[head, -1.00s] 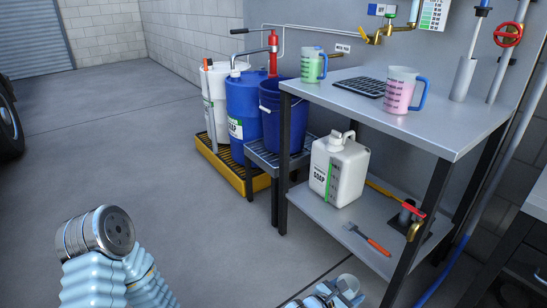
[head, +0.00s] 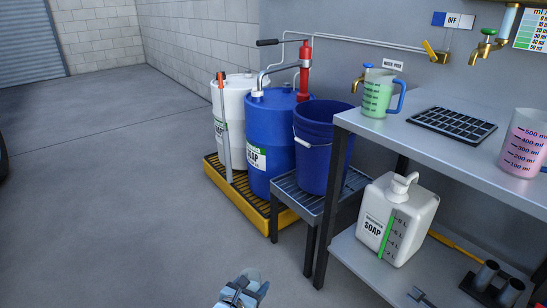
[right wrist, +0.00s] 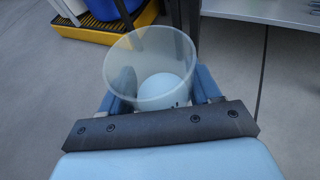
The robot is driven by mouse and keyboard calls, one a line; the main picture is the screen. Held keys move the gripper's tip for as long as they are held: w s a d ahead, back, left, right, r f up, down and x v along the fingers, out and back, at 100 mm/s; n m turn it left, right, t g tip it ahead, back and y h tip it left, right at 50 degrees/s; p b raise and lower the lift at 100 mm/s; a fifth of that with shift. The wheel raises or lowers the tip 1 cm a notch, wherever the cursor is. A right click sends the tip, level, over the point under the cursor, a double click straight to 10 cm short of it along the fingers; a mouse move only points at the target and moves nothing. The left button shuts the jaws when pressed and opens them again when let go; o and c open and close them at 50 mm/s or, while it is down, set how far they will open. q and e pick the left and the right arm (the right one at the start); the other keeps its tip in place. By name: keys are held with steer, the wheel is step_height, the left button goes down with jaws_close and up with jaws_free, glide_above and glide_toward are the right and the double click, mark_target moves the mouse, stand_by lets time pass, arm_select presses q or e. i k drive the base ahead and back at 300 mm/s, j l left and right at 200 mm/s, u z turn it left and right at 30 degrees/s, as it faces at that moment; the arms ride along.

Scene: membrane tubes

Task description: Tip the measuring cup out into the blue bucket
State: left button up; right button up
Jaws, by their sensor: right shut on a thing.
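The blue bucket (head: 322,150) stands upright on a low grey grated stand, right of the blue drum. My right gripper (head: 243,288) is at the bottom edge of the head view, in front of and below the bucket, well apart from it. In the right wrist view it is shut on a clear measuring cup (right wrist: 172,52). The cup's open rim faces the camera, and a pale blue round area shows inside, liquid or bottom, I cannot tell which. My left gripper is not in view.
The grey stand (head: 290,187) and yellow drip tray (head: 238,196) sit below the bucket and drums. The steel table (head: 450,155) at right carries a green-filled cup (head: 378,92) and a pink-filled cup (head: 522,142). A white soap jug (head: 398,220) is on its lower shelf.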

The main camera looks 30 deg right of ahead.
mark_target(313, 124)
steer(key=i+j+z, duration=0.2)
steer(key=i, duration=0.3)
steer(key=i+z, duration=0.15)
steer(key=i, duration=0.3)
steer(key=i+j+z, duration=0.2)
steer(key=i, duration=0.25)
steer(key=i+j+z, duration=0.25)
steer(key=z, duration=0.2)
steer(key=i+j+z, duration=0.65)
steer(key=j+z, duration=0.2)
steer(key=i+j+z, duration=0.15)
steer(key=j+z, duration=0.25)
steer(key=j, duration=0.15)
